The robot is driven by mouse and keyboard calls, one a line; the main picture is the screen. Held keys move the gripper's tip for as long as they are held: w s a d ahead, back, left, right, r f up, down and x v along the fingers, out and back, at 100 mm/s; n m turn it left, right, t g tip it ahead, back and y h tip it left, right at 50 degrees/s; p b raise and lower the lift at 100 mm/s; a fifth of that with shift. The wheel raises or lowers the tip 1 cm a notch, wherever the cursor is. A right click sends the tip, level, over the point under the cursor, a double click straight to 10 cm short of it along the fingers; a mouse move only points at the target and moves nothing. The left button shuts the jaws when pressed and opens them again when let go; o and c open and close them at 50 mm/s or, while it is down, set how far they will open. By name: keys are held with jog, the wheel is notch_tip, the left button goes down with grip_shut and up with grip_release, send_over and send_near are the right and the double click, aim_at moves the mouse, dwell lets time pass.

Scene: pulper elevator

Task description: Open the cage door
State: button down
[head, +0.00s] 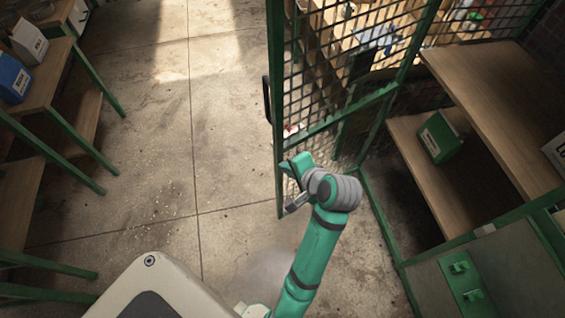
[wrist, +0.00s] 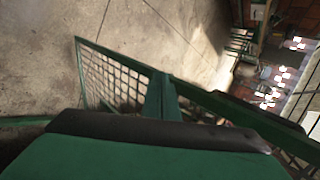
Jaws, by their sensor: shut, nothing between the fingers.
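The cage door (head: 279,120) is a green frame with dark wire mesh. Its free edge stands at the left, with a black handle (head: 266,98) on that edge. The door reaches out from a green post (head: 412,55) and stands over the open floor. My gripper (head: 289,182) is shut and empty at the lower part of the door, close to its free edge and well below the handle. I cannot tell whether it touches the door.
Wooden shelves (head: 495,110) on green frames stand at the right, with a green box (head: 440,137) on the lower one. A workbench (head: 35,75) with a blue box (head: 12,77) is at the left. The concrete floor (head: 150,150) between is clear.

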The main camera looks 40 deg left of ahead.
jog(key=a+r+x, duration=0.1)
jog(key=r+x, duration=0.1)
jog(key=x, duration=0.9)
jog(key=shift+w+a, duration=0.4)
jog(key=shift+a, duration=0.1)
jog(key=shift+f, duration=0.1)
